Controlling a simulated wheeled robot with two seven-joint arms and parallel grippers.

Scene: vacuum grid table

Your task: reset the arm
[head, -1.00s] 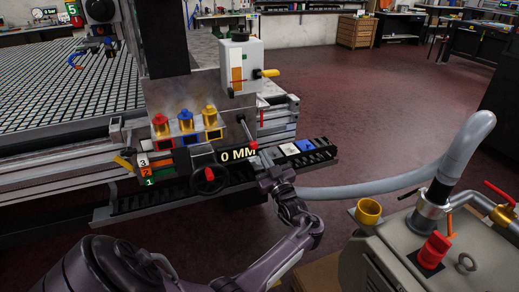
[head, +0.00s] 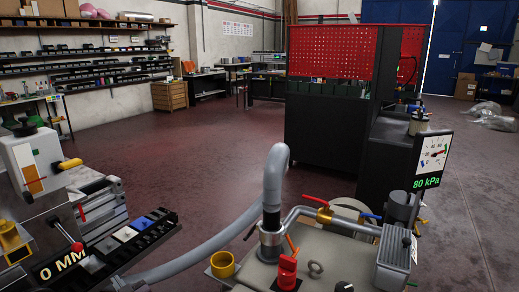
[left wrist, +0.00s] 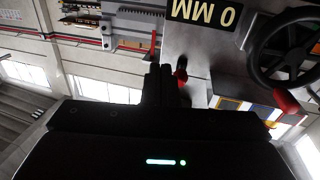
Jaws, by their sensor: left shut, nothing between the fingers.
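My right gripper is not in view.
A black handwheel (left wrist: 290,50) is close by in the wrist view. In the head view, a pump unit (head: 330,262) with a grey hose (head: 273,185) and an 80 kPa gauge (head: 430,160) stands at front right. Open red floor (head: 180,150) lies beyond.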

